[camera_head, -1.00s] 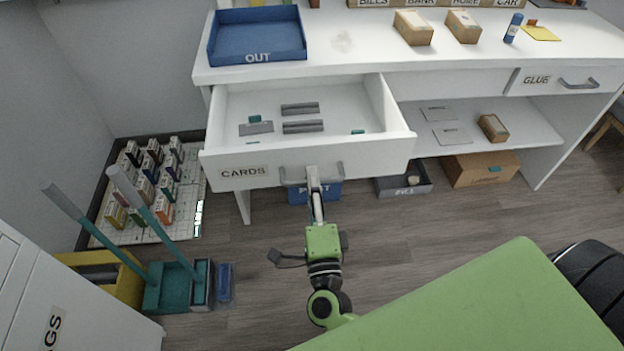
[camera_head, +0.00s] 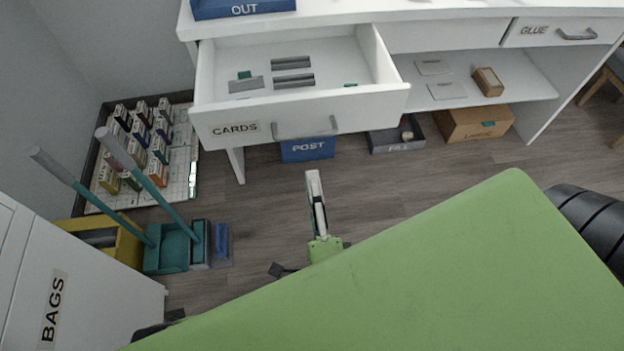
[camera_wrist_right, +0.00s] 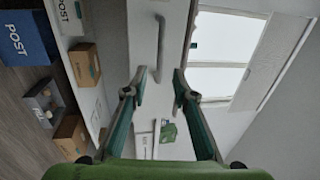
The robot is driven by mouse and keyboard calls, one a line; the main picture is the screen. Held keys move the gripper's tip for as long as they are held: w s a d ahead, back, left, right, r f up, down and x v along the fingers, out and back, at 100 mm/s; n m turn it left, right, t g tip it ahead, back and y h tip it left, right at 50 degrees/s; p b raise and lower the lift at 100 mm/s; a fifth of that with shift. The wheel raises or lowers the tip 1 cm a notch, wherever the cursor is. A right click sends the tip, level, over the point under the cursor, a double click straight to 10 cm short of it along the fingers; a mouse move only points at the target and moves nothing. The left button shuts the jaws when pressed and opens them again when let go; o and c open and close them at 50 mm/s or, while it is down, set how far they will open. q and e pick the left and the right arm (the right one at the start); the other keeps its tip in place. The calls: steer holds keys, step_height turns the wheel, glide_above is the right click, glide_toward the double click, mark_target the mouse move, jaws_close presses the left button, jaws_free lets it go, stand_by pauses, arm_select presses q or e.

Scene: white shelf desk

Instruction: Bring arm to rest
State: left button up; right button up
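My right gripper (camera_head: 314,190) is in front of the open CARDS drawer (camera_head: 285,116), below and apart from its handle (camera_head: 306,128) in the head view. In the right wrist view the two fingers of the gripper (camera_wrist_right: 160,88) stand apart with nothing between them. The drawer handle also shows in that view (camera_wrist_right: 157,45), beyond the fingertips. The drawer is pulled out and holds several grey holders (camera_head: 292,80) and small green pieces. My left gripper cannot be made out in the head view.
Brooms stand in a teal dustpan (camera_head: 168,248) at the left, beside a BAGS cabinet (camera_head: 75,285). A blue POST box (camera_head: 307,148), a grey FILL bin (camera_head: 397,136) and a cardboard box (camera_head: 476,123) sit under the desk (camera_head: 450,42).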

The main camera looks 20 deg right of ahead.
steer(key=w+a+f+n+g+y, duration=0.3)
steer(key=a+f+n+g+y, duration=0.3)
steer(key=a+f+n+y, duration=0.65)
steer(key=s+d+f+n+g+h, duration=0.3)
steer(key=s+d+f+n+g, duration=0.3)
steer(key=f+n, duration=0.25)
steer(key=s+d+f+n+g+h, duration=0.2)
steer(key=s+d+f+g+h, duration=0.3)
steer(key=d, duration=0.6)
arm_select(q)
steer(key=s+a+f+g+p, duration=0.1)
steer(key=s+f+p, duration=0.3)
steer(key=s+p, duration=0.5)
steer(key=s+a+f+p, duration=0.2)
steer(key=s+f+p, duration=0.2)
steer(key=s+p, duration=0.5)
steer(key=shift+s+a+g, duration=0.2)
steer(key=shift+s+g, duration=0.2)
steer(key=shift+s, duration=0.7)
arm_select(e)
steer(key=s+d+f, duration=0.1)
steer(key=s+f, duration=0.2)
steer(key=s, duration=0.4)
steer(key=s+d+f+g, duration=0.1)
steer(key=s+f, duration=0.2)
steer(key=s, duration=0.4)
steer(key=s+d+f+y, duration=0.1)
steer(key=s+f, duration=0.2)
steer(key=s, duration=0.4)
steer(key=shift+n, duration=0.3)
